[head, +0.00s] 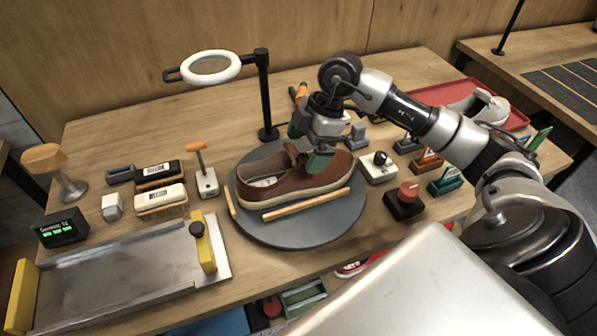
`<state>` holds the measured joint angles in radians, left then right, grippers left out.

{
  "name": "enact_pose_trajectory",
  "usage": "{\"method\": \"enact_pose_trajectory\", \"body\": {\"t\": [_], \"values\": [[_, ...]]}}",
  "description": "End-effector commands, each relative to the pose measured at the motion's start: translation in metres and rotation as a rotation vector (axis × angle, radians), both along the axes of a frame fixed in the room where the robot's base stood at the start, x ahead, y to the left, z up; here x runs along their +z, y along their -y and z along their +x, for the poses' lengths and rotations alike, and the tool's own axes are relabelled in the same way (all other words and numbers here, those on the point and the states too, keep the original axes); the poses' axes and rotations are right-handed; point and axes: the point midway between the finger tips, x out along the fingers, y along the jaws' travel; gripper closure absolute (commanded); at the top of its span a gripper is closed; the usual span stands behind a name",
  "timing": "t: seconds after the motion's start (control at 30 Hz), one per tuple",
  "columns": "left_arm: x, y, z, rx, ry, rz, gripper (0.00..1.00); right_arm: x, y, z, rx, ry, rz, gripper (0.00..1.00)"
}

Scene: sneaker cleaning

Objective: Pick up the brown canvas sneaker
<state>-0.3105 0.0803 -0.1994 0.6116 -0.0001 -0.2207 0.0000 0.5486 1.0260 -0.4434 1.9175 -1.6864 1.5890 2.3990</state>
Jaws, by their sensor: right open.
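The brown sneaker (268,188) lies on a round dark grey turntable (290,233) in the middle of the workbench. Its toe points right and its tan sole faces me. My right gripper (309,152) is open, pointing down at the sneaker's upper near the tongue and toe. One green-padded finger is in front of the upper's near side. The other finger is mostly hidden behind the shoe and hand, so I cannot tell whether either touches. My left gripper is not in view.
A ring-lamp stand (265,95) rises behind the turntable. Wooden strips (307,204) edge the turntable. Brushes (160,198) and a metal tray (115,272) are left. A red knob box (405,200) is close on the right. A red tray (515,118) holds a pale shoe (490,107).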

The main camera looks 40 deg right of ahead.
Motion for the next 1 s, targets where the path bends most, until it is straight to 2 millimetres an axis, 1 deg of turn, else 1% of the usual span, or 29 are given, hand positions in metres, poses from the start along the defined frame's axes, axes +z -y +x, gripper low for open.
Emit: {"method": "enact_pose_trajectory", "body": {"t": [0.1,0.2,0.3,0.5,0.53,0.87,1.0], "values": [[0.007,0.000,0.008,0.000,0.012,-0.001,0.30,-0.019,-0.005,0.000,0.002,-0.004,0.001,0.00],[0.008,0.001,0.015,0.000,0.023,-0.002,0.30,-0.031,-0.010,0.001,0.002,-0.003,0.002,0.00],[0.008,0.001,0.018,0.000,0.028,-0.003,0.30,-0.036,-0.011,0.002,0.000,-0.001,0.000,0.00],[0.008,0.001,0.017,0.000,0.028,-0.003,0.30,-0.037,-0.011,0.002,0.001,-0.001,-0.001,0.00],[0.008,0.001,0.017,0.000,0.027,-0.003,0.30,-0.037,-0.011,0.002,0.001,-0.001,-0.001,0.02],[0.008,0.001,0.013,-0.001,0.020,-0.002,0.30,-0.036,-0.011,0.002,0.001,0.000,0.000,0.52],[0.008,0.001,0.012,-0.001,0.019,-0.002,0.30,-0.036,-0.011,0.003,0.001,0.002,0.001,0.53]]}}
